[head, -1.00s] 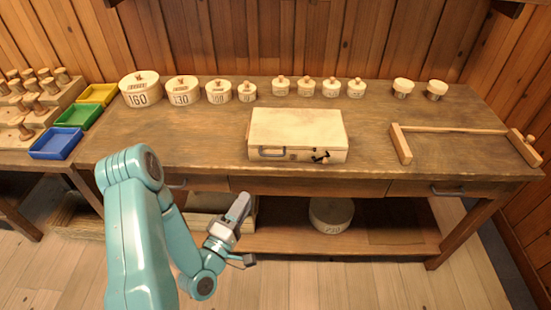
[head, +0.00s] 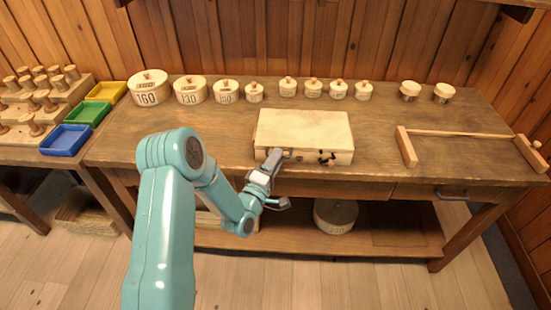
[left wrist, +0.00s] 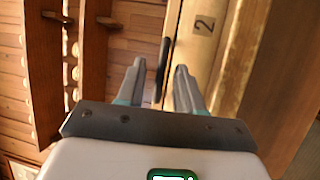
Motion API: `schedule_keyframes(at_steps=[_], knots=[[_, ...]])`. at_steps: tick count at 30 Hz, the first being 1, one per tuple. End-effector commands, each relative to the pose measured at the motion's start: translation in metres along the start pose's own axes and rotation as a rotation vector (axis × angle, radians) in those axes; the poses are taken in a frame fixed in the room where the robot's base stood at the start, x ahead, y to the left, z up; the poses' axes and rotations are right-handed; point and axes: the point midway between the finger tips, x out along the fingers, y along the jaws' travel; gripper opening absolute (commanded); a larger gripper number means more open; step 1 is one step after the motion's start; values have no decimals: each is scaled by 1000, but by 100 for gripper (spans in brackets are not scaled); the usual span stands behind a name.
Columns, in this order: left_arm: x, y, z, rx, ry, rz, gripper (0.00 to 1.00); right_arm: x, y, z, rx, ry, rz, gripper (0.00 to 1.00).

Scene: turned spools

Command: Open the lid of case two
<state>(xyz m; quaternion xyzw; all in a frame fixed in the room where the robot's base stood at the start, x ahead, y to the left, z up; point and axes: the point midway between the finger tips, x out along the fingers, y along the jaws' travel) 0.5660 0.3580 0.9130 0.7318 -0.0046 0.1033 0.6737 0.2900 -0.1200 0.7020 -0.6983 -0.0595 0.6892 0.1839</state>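Case two (head: 304,128) is a cream box with a flat, closed lid, lying near the front edge of the workbench. Its front bears a dark latch (head: 326,158) at the right. In the left wrist view the case shows at the upper right, with a "2" label (left wrist: 204,24). My left gripper (head: 275,157) is at the left part of the case front and hides the handle there. In the left wrist view my left gripper (left wrist: 158,70) is open, and a dark bar (left wrist: 163,52), probably the handle, shows between its fingers. Contact cannot be told. My right gripper is not in view.
The workbench (head: 210,135) has numbered round boxes (head: 148,88) and several small lidded pots (head: 313,88) along the back. A wooden bar frame (head: 465,133) stands at the right. Coloured trays (head: 65,139) and spools are at the left.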

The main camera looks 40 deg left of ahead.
Motion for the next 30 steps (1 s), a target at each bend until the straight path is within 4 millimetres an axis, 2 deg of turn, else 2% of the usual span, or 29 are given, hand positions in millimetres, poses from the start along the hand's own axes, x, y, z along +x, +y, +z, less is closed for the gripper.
schedule_keyframes(at_steps=[7,8,9,11,30], knots=[[1,0,0,0,0,0,36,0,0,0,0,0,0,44],[1,0,0,0,0,0,33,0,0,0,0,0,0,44],[1,0,0,0,0,0,20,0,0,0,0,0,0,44],[1,0,0,0,0,0,0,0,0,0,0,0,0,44],[1,0,0,0,0,0,0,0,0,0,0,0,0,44]])
